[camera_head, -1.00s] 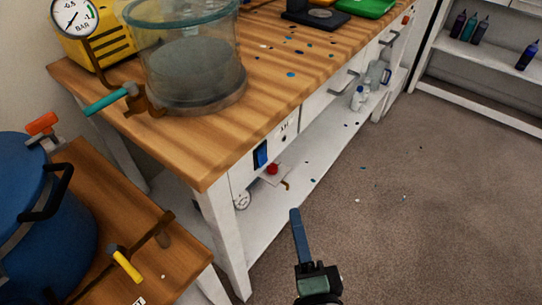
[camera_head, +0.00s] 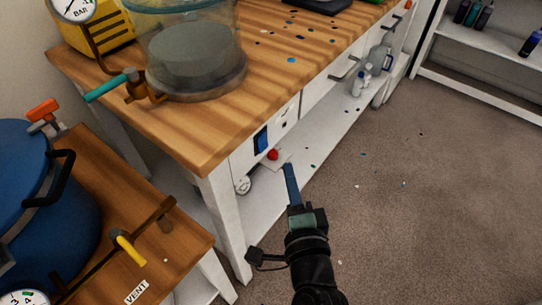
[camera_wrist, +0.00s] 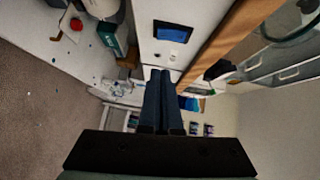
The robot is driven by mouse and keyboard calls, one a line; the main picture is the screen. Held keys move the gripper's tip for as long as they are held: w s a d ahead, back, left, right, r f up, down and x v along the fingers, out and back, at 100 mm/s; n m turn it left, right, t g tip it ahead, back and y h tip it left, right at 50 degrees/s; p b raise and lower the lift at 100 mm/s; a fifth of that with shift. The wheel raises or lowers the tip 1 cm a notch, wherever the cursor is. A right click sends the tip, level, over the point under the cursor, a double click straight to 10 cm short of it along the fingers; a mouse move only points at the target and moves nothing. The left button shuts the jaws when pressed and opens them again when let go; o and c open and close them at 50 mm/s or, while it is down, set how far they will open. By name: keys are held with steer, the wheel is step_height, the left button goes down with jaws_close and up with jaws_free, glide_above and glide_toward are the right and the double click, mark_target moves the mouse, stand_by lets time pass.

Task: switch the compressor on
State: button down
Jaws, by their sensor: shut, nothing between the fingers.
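A blue rocker switch (camera_head: 261,140) sits on the white front panel (camera_head: 284,122) of the wooden bench. It also shows large in the wrist view (camera_wrist: 172,32), near the top. Which side of it is pressed in cannot be told. A red knob (camera_head: 272,154) and a round gauge (camera_head: 243,185) show below the panel; whether they belong to the compressor is unclear. My gripper (camera_head: 289,168), with long blue fingers, is shut and empty. It is in front of the bench, right of and lower than the switch, apart from it. In the wrist view its fingertips (camera_wrist: 161,72) are below the switch.
A clear chamber (camera_head: 190,60) and a yellow pump (camera_head: 95,35) with a gauge stand on the bench. A blue pot (camera_head: 50,210) stands left, near a yellow-handled valve (camera_head: 130,249) and a VENT label (camera_head: 136,292). Bottles (camera_head: 359,83) stand on the lower shelf.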

mark_target(267, 146)
steer(key=w+a, duration=0.2)
steer(key=w, duration=0.1)
steer(key=w+a, duration=0.1)
steer(key=w, duration=0.1)
steer(key=shift+a+f, duration=0.35)
steer(key=shift+f, duration=0.1)
steer(key=shift+w+a+f+b, duration=0.15)
steer(key=shift+f+b, duration=0.1)
steer(key=shift+b, duration=0.2)
steer(key=shift+r, duration=0.2)
